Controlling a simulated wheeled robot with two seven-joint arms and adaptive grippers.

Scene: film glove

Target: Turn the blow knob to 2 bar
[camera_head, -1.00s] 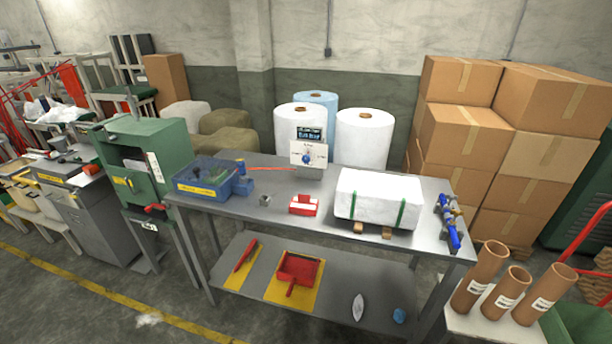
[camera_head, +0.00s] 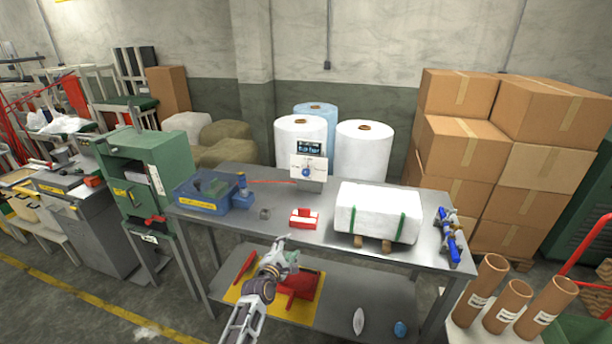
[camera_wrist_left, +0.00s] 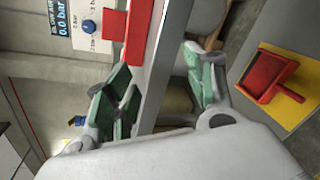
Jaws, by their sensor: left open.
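The blow knob (camera_head: 305,172) is a small blue dial on a white panel (camera_head: 296,161) at the back of the grey workbench. A dark display (camera_head: 309,148) stands above it. In the left wrist view the knob (camera_wrist_left: 89,26) is at the upper left, and the display (camera_wrist_left: 62,18) beside it reads 0.0 bar. My left gripper (camera_head: 287,254) is open and empty in front of the bench's front edge, well short of the knob and below it. Its green-padded fingers (camera_wrist_left: 160,88) are spread apart in the wrist view. My right gripper is not in view.
The lower shelf holds a red dustpan (camera_head: 300,285). White rolls (camera_head: 362,150) stand behind.

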